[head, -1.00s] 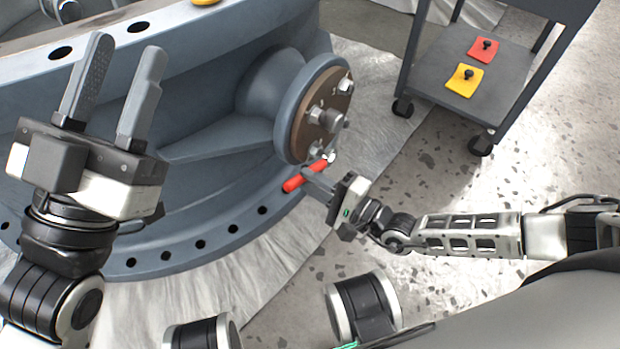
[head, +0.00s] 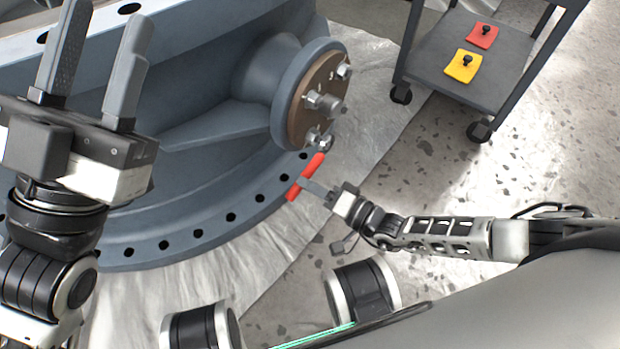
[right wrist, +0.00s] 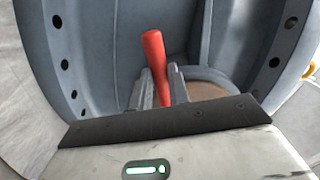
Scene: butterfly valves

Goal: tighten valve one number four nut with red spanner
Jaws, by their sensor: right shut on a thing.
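The red spanner (head: 313,165) is held by its red handle below the valve's round brown plate (head: 302,112), which carries several silver nuts and bolts. Its upper end is close to the lowest nut (head: 325,143); I cannot tell whether its head is on that nut. My right gripper (head: 303,184) is shut on the spanner. In the right wrist view the red handle (right wrist: 153,50) stands between the two fingers, and the spanner's head is hidden. No nut numbers are legible. My left gripper (head: 105,22) is open and empty, raised at the left in front of the valve body.
The large grey-blue valve body (head: 190,80) has a lower flange with several bolt holes and rests on a pale sheet (head: 205,295). A dark wheeled cart (head: 425,75) stands at the upper right with a red plate (head: 482,36) and a yellow plate (head: 463,66).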

